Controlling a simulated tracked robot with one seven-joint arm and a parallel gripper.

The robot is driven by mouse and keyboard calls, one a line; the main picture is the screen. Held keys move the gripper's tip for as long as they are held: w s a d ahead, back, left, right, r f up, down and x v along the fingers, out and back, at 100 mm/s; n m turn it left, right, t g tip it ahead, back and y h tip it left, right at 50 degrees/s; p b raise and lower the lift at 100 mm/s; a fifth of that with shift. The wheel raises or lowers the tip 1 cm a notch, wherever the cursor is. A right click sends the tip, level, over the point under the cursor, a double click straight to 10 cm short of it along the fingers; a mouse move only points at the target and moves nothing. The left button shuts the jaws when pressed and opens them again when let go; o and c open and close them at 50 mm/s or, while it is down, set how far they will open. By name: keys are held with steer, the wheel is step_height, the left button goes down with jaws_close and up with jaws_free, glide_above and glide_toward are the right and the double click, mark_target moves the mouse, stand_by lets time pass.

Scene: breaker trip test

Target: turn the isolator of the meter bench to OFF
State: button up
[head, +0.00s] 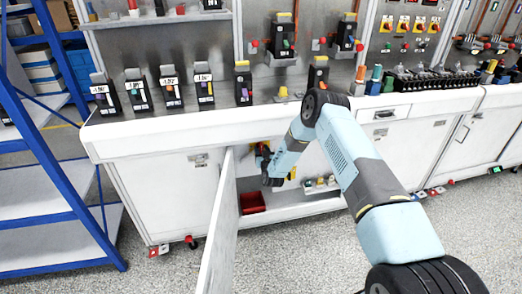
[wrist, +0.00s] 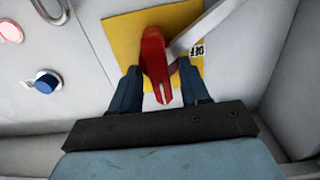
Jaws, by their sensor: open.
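In the wrist view, the isolator is a red handle (wrist: 156,62) on a yellow plate (wrist: 118,35). A small white label (wrist: 197,50) marked OFF is at the plate's right edge. My gripper (wrist: 159,78) is open, with one dark finger on each side of the red handle. I cannot tell whether the fingers touch it. In the head view, my gripper (head: 266,165) reaches into the open cupboard under the bench (head: 260,117). The isolator is mostly hidden there by my arm.
A grey bar (wrist: 205,25) crosses the plate's upper right. A blue knob (wrist: 46,82) and a pink button (wrist: 11,31) are to the left. The open cupboard door (head: 222,225) stands left of my arm. A red bin (head: 252,202) sits inside the cupboard.

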steer(key=shift+w+a, duration=0.2)
steer(key=shift+w, duration=0.4)
steer(key=shift+c, duration=0.3)
jaws_close()
